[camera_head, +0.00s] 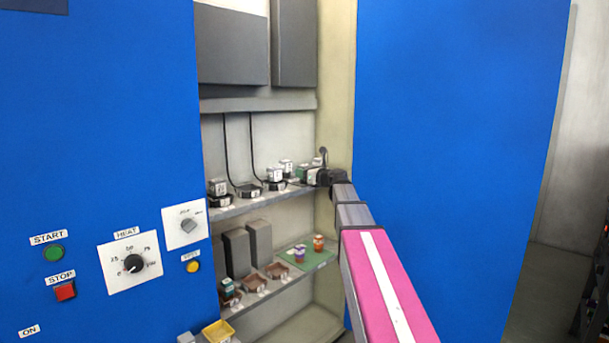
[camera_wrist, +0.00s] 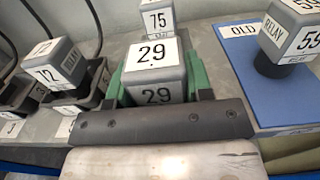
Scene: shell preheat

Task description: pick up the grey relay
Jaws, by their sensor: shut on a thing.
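The grey relay (camera_wrist: 155,65), a cube with white labels reading 29 on its top and front, is between the green finger pads of my gripper (camera_wrist: 155,85). The pads press on its left and right sides, and my gripper is shut on it. The relay's underside is hidden, so I cannot tell whether it is clear of the shelf. In the head view my gripper (camera_head: 324,176) is at the right end of the upper shelf (camera_head: 240,206), inside the blue cabinet.
Another grey relay labelled 75 (camera_wrist: 158,17) stands close behind. A relay labelled 59 (camera_wrist: 292,32) stands on a blue mat (camera_wrist: 250,85) marked OLD. The cabinet's right wall (camera_head: 337,95) is close.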

